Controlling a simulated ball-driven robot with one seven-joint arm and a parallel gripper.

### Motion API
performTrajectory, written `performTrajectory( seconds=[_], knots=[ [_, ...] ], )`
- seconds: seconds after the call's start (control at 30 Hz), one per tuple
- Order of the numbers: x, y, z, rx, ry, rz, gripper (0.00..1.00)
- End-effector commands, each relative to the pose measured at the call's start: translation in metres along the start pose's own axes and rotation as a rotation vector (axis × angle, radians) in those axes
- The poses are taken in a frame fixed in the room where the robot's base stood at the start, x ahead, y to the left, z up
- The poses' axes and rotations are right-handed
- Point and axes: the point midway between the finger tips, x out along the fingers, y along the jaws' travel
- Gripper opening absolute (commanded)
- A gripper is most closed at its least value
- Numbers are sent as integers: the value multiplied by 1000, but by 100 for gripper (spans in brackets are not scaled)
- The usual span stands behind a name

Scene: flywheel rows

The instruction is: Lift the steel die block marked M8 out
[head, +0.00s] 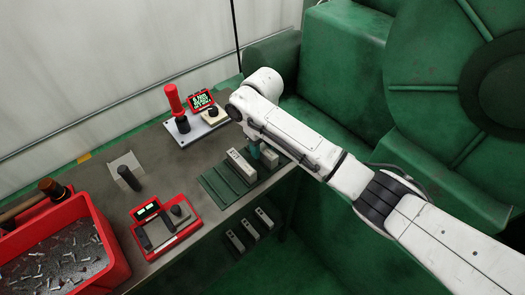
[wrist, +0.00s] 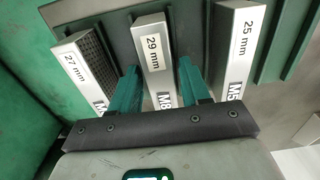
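The steel die block marked M8 (wrist: 155,55) is in the middle of the wrist view, with a 29 mm label; the lower part of its marking is partly covered. My gripper (wrist: 158,88) is open, with one teal finger on each side of this block. A gap shows at the left finger; contact at the right one cannot be told. In the head view my gripper (head: 254,150) hangs over the green slotted rack (head: 220,185), largely behind my arm, and I cannot make out the M8 block there.
Blocks labelled 27 mm (wrist: 78,72) and 25 mm (wrist: 246,40) flank it closely. Empty slots lie beside them. Several similar blocks (head: 249,229) lie lower down. A red-handled press (head: 173,100), a red-framed device (head: 165,225) and a red bin (head: 112,250) stand on the bench.

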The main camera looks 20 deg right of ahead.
Motion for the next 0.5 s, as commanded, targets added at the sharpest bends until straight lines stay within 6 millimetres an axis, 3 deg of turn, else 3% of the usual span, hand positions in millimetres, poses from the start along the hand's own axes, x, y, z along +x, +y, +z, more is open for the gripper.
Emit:
performTrajectory(
  seconds=[0.5],
  knots=[
    [0, 0, 0, 0, -1, 0, 0]
  ],
)
